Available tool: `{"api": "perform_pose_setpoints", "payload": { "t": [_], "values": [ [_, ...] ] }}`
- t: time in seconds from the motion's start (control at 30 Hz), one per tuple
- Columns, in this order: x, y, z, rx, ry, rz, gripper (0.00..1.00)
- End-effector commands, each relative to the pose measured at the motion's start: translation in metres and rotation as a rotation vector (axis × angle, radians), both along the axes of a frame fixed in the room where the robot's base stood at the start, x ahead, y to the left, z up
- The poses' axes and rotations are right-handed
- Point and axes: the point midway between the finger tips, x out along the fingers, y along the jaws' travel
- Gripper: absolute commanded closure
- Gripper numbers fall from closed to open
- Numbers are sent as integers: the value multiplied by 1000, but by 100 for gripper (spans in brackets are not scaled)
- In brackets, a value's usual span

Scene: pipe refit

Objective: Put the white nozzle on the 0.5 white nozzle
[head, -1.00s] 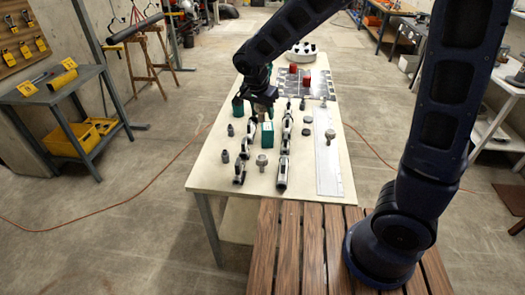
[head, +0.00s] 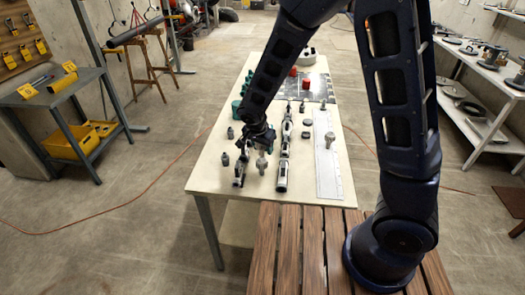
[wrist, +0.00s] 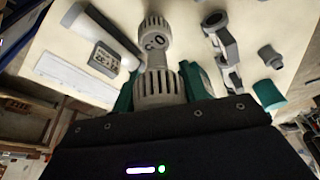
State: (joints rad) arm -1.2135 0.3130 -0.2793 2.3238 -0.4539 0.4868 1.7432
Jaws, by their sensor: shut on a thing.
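My gripper (wrist: 160,98) is shut on a white nozzle (wrist: 160,88), a pale ribbed piece between its green fingers in the wrist view. Just beyond it is the 0.5 white nozzle (wrist: 155,40), with dark marking and a ribbed end. The two overlap in this view, and I cannot tell whether they touch. In the head view my gripper (head: 258,138) is low over the table, directly above the 0.5 white nozzle (head: 262,164). The held nozzle is mostly hidden there by the gripper.
Pipe fittings stand close on both sides, a row (head: 283,165) to the right and a grey fitting (head: 239,173) to the left. A pale ruler-like strip (head: 325,175) and another nozzle (head: 330,140) are further right. Red pieces (head: 293,71) stand at the back.

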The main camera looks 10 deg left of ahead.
Motion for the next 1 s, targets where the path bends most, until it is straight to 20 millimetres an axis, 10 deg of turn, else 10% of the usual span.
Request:
{"api": "perform_pose_setpoints", "payload": {
  "t": [0.53,0.57,0.67,1.0],
  "values": [
    [0,0,-20,-1,0,1,79],
    [0,0,-20,0,0,1,53],
    [0,0,-20,0,0,1,35],
    [0,0,-18,0,0,0,35]
  ]
}}
